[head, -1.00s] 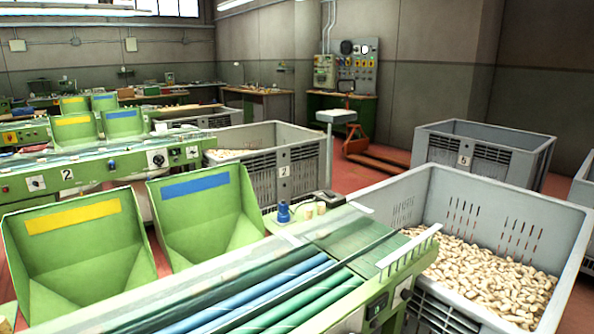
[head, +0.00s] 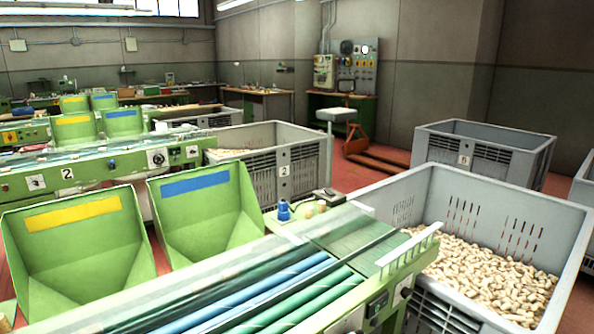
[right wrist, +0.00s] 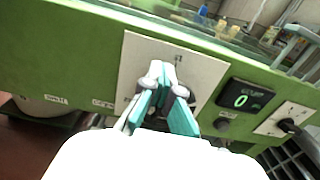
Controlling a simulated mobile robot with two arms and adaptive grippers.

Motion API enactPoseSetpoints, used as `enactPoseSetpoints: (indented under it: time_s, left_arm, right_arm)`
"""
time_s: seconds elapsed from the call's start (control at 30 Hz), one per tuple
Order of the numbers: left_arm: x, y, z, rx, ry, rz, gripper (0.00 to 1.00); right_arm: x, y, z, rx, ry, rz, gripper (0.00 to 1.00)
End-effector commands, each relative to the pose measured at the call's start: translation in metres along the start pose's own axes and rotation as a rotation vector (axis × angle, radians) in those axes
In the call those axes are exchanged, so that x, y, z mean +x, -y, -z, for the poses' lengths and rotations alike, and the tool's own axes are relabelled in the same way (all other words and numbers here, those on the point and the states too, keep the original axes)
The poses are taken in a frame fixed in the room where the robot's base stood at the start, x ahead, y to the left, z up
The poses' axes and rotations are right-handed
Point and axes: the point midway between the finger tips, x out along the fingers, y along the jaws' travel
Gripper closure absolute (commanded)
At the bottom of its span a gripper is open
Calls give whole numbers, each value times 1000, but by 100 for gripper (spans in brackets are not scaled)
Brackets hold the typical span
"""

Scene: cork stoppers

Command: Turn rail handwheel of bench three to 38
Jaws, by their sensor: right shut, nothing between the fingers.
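In the right wrist view my right gripper (right wrist: 163,78) is shut and empty, its fingertips in front of a pale square plate (right wrist: 205,72) on a green bench front (right wrist: 75,50). The fingers cover the plate's middle. I cannot make out a handwheel there, nor whether the fingers touch anything. Right of the plate a black display (right wrist: 242,97) shows a green 0. In the head view the nearest green bench (head: 345,312) carries blue and green rollers; its number is not visible. Neither gripper shows in the head view.
A small black knob (right wrist: 222,124) and a pale switch plate (right wrist: 287,118) sit beside the display. A grey crate of cork stoppers (head: 437,182) stands at the near bench's right end. Bench 2 (head: 100,178) is behind. Red floor shows between the crates.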

Motion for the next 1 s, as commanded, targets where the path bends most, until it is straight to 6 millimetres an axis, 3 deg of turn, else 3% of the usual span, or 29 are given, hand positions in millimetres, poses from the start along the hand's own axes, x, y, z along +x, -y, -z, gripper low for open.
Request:
enactPoseSetpoints:
  time_s: [1.0]
  left_arm:
    - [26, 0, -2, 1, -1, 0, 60]
  right_arm:
    - [-1, 28, 0, 0, -5, 3, 100]
